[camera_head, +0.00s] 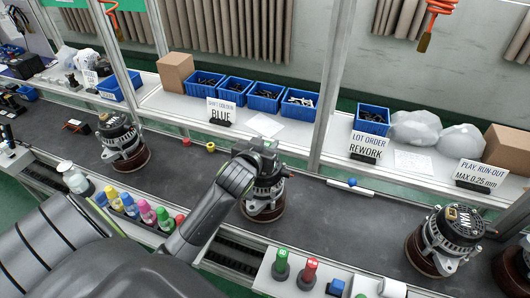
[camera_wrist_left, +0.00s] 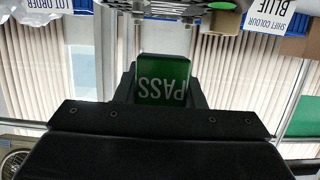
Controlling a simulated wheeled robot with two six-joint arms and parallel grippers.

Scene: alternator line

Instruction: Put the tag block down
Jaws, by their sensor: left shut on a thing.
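The tag block (camera_wrist_left: 163,80) is green with the word PASS, which reads upside down in the left wrist view. My left gripper (camera_wrist_left: 163,98) is shut on it. In the head view my left gripper (camera_head: 258,150) is at the top of the middle alternator (camera_head: 265,190), which stands on a brown round base on the dark conveyor. A bit of green shows at the fingertips there. I cannot tell whether the block touches the alternator. My wrist hides part of that alternator. My right gripper is not in view.
More alternators stand on the conveyor at left (camera_head: 122,140) and right (camera_head: 445,240). Colored bottles (camera_head: 145,211) line the near edge. A red-topped stamp-like piece (camera_head: 308,272) sits on the near white ledge. Blue bins (camera_head: 266,98) fill the shelf behind. Conveyor between alternators is mostly clear.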

